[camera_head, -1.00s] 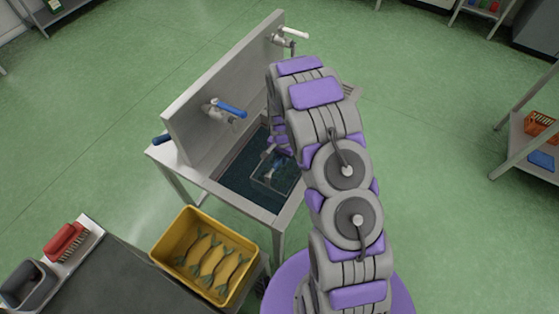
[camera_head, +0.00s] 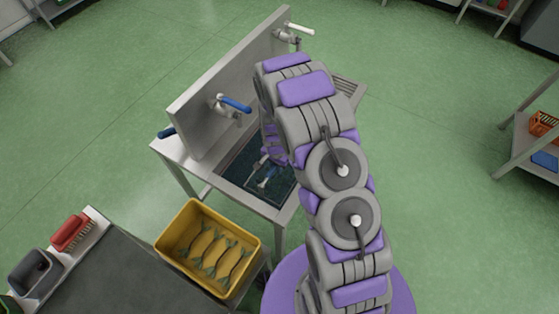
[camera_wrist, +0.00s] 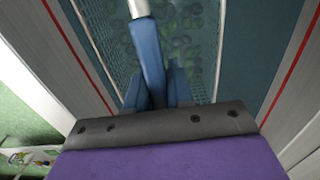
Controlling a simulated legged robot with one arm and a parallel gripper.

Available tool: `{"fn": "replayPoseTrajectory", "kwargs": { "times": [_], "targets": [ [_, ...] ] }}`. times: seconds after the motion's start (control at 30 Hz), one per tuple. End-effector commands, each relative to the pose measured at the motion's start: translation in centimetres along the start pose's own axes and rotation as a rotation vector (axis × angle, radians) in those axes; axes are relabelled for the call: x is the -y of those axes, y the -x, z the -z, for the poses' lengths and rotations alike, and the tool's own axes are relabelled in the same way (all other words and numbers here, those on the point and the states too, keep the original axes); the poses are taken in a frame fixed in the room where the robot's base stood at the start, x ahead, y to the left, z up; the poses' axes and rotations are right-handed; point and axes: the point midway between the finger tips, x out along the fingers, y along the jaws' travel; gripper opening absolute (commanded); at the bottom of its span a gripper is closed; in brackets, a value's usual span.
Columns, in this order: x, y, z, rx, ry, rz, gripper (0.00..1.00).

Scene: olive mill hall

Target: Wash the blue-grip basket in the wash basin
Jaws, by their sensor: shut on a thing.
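The wash basin (camera_head: 200,171) is a steel sink with dark blue-green water, a tall back panel and a blue-lever tap (camera_head: 234,103). The blue-grip basket (camera_head: 268,188) is a wire mesh basket, low in the basin at the water and partly hidden by my arm. In the wrist view its blue grip (camera_wrist: 148,50) rises between my fingers, and round green olives show through or beside the mesh (camera_wrist: 205,40). My gripper (camera_wrist: 152,97) is shut on the blue grip; in the head view it is mostly hidden behind my arm.
A dark counter at lower left carries a red brush (camera_head: 70,232) and a grey tub (camera_head: 35,272). A shelf with an orange basket (camera_head: 545,126) is at right. Green floor is open between.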

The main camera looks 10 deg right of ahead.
Motion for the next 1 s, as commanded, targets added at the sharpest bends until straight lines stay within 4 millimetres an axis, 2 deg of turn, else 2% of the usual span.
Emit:
{"fn": "replayPoseTrajectory", "kwargs": {
  "times": [0.2, 0.37, 1.0],
  "targets": [
    [0.1, 0.1, -1.2, -0.002, 0.001, 0.002, 0.00],
    [0.1, 0.1, -1.2, -0.002, -0.001, 0.002, 0.00],
    [0.0, 0.0, 3.5, -0.002, -0.001, 0.002, 0.00]
  ]
}}
